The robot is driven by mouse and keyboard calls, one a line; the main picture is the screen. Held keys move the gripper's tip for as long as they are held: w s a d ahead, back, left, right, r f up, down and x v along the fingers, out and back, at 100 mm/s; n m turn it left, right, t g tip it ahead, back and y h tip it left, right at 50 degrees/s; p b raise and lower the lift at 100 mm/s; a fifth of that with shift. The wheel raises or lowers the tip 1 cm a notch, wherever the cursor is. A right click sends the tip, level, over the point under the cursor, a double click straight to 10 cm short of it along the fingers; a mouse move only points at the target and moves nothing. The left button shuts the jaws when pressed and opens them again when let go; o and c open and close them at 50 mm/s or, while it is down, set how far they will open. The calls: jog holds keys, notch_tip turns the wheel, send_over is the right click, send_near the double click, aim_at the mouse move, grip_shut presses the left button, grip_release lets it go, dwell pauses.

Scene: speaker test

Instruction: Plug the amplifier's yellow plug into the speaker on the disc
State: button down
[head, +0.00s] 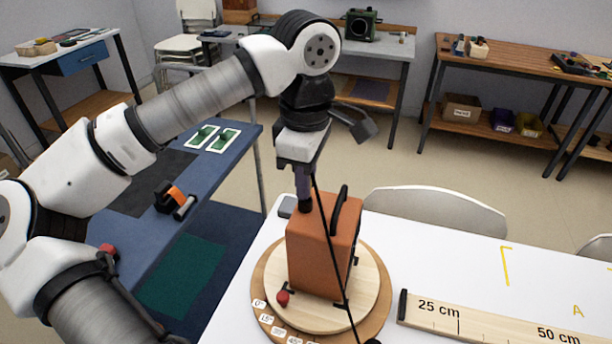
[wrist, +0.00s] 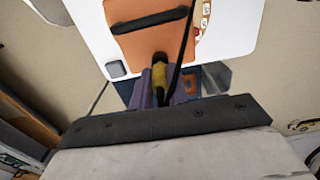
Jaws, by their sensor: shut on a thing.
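The orange-brown speaker (head: 315,258) with a black top handle stands upright on the round wooden disc (head: 371,297). It also shows at the top of the wrist view (wrist: 148,42). My gripper (head: 303,205) points down at the speaker's upper left edge. In the wrist view its purple fingers (wrist: 160,88) are shut on the yellow plug (wrist: 160,77). The plug's dark end overlaps the speaker's edge in that view; I cannot tell whether they touch. The socket is not visible. A black cable (head: 330,240) hangs down across the speaker. The amplifier is not clearly seen.
A red knob (head: 283,298) sits at the disc's front left, above angle labels. A wooden ruler (head: 480,322) lies right of the disc on the white table (head: 440,250). A small grey block (head: 287,207) lies behind the speaker. A blue bench (head: 225,170) stands left.

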jog(key=shift+f+b, duration=0.4)
jog(key=shift+f, duration=0.1)
jog(key=c, duration=1.3)
grip_release()
jog(key=shift+r, duration=0.1)
